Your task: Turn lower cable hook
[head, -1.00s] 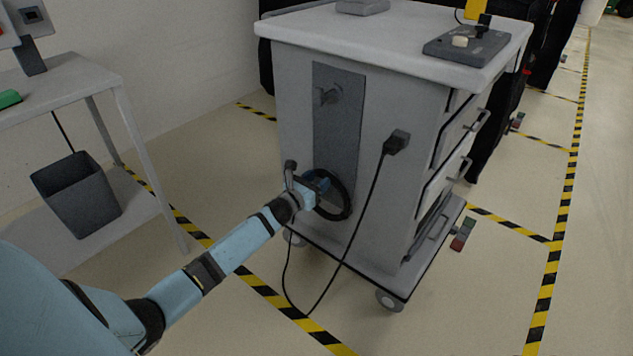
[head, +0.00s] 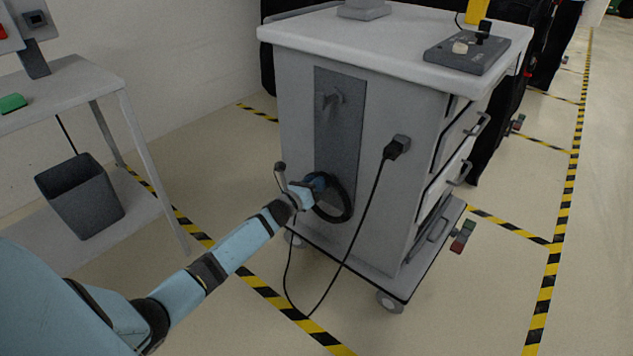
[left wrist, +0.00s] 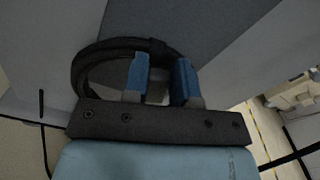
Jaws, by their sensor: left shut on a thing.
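The grey cart (head: 410,120) has a dark panel (head: 338,140) on its near side. An upper hook (head: 332,98) sticks out bare near the panel's top. A black cable coil (head: 346,208) hangs lower on the panel. My left gripper (head: 322,183) is at the top of this coil, against the lower panel, and hides the lower hook in the head view. In the left wrist view my left gripper (left wrist: 160,78) has its blue fingers on either side of a greyish piece, seemingly the lower hook (left wrist: 157,92). The coil (left wrist: 82,68) loops behind and left of the fingers. My right gripper is out of view.
A black plug (head: 397,147) sits right of the panel, its cable (head: 362,225) trailing to the floor. A table (head: 60,85) with a dark bin (head: 80,195) on its lower shelf stands left. Floor between table and cart is open.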

